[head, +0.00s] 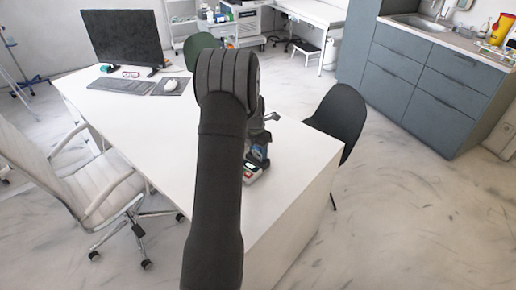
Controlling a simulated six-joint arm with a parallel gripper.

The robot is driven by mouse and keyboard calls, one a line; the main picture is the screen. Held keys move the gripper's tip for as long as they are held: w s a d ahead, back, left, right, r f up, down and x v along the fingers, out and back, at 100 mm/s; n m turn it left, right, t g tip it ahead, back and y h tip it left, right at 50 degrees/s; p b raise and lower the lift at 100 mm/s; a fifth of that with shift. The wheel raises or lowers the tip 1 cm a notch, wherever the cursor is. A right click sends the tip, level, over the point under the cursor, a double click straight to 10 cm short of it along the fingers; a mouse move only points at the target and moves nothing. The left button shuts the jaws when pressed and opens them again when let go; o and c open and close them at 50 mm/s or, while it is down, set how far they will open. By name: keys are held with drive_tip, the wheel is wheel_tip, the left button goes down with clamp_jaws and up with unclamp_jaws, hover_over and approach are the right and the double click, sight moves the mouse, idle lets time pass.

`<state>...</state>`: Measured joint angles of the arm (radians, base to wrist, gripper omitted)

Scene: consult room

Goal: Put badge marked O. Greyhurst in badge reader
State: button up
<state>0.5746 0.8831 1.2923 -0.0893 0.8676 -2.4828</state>
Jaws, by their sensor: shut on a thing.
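My gripper (258,160) is at the right part of the white desk (225,205), partly hidden behind my own arm. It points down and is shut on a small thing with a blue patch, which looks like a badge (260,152). The lettering on it is too small to read. Just below the fingers is a small pale device with a dark screen and a red part, which looks like the badge reader (252,173). My arm covers its left side. I cannot tell whether the badge touches the reader or is above it.
A monitor (122,38), keyboard (122,86), red glasses (131,74) and a dark pad (171,86) are at the desk's far left. A white chair (100,185) stands left, a dark chair (340,118) right. The desk's front left is clear.

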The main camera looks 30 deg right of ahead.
idle(0.3)
drive_tip(key=o, duration=1.3)
drive_tip(key=shift+r, duration=3.45)
drive_tip(key=shift+f, duration=3.3)
drive_tip(key=shift+r, duration=0.1)
